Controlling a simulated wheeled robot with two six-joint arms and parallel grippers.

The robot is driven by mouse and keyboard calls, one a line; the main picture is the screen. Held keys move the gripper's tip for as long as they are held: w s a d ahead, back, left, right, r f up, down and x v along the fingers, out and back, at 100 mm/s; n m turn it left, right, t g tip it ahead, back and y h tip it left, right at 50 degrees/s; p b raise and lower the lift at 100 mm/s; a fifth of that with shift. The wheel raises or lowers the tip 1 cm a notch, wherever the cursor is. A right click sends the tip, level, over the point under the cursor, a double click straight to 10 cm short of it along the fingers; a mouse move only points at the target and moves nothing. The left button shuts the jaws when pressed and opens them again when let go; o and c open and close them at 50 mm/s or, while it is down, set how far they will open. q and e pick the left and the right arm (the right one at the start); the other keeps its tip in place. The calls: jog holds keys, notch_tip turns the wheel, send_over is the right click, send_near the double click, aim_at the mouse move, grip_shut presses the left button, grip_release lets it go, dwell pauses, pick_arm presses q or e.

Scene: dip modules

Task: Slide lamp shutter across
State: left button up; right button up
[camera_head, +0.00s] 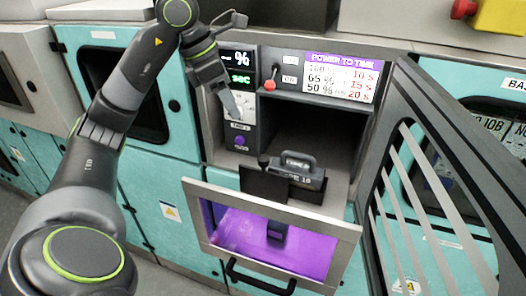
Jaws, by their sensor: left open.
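My left gripper (231,101) reaches down in front of the control panel at the left of an open cabinet bay. It is open, with no object visible in it. Its tips are close to the panel; I cannot tell whether they touch it. A dark flat plate (264,186), perhaps the lamp shutter, stands at the bay's front edge, below and right of the gripper. Beside it is a grey block with a carrying handle (298,164) and partly readable lettering. Below, a framed window (225,233) glows purple, with a dark object inside. My right gripper is out of view.
A barred door (458,150) stands open at the right. A small red-tipped lever (270,84) sits beside a "POWER TO TIME" sign (342,78). A black handle (258,281) projects below the window. The bay's upper interior looks empty.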

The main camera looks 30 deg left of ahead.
pick_arm(q)
jog(key=b, duration=0.3)
send_over(262, 159)
jog(key=s+a, duration=0.2)
notch_tip(262, 159, down, 11)
jog(key=p+x, duration=0.1)
jog(key=x, duration=0.3)
jog(key=shift+w+d+r, duration=0.1)
jog(key=shift+d, duration=0.05)
jog(key=shift+w+d+f+p, duration=0.15)
jog(key=shift+f+p, duration=0.15)
jog(key=shift+f, duration=0.4)
jog(key=shift+c, duration=0.3)
grip_shut()
